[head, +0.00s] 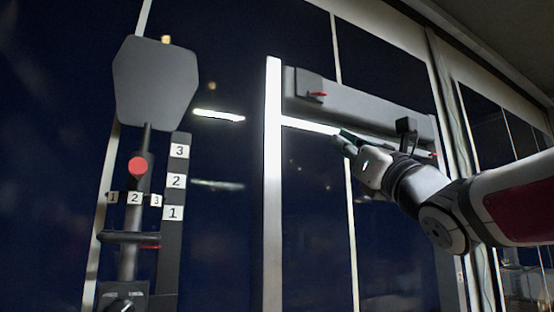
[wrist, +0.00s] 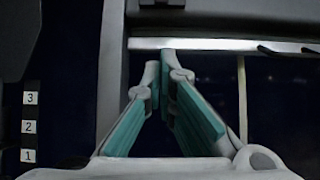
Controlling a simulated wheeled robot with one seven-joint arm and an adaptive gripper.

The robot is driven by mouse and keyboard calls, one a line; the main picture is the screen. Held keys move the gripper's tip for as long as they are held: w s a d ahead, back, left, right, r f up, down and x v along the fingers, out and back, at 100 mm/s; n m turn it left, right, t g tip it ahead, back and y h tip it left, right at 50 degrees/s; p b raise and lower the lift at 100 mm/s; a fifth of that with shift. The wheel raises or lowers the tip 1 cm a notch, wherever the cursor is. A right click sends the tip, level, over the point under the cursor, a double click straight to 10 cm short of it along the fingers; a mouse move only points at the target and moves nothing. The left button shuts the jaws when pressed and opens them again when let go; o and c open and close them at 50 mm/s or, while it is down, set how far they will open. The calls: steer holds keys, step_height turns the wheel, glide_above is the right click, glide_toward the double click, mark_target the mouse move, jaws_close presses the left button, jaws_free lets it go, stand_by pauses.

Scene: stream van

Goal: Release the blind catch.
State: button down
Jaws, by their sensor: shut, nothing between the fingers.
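My gripper (head: 341,138) is shut and empty, with its fingertips just below the grey housing (head: 375,107) across the window. In the wrist view the teal-padded fingers (wrist: 159,68) meet near the pale strip (wrist: 222,45) under the housing. A small red lever (head: 317,94) sticks out from a block at the housing's left end, above and left of my fingertips and apart from them. A second small red piece (head: 434,154) shows at the right end, partly behind my arm. I cannot tell for sure which one is the blind catch.
A white upright post (head: 272,190) stands left of my gripper. Further left is a pole with a grey panel (head: 155,82), a red knob (head: 138,167) and scales numbered 1 to 3 (head: 174,180). Dark window panes lie behind.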

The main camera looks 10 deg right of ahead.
mark_target(318, 94)
steer(key=shift+w, duration=0.1)
steer(key=w+a+r+p, duration=0.2)
steer(key=w+r+p, duration=0.3)
steer(key=r, duration=0.5)
steer(key=shift+w+p, duration=0.3)
steer(key=shift+p, duration=0.35)
steer(key=shift+w+d+b, duration=0.1)
steer(key=shift+w+b, duration=0.15)
steer(key=shift+b, duration=0.95)
steer(key=shift+s+r+b, duration=0.2)
steer(key=shift+s+b, duration=0.15)
steer(key=shift+b, duration=1)
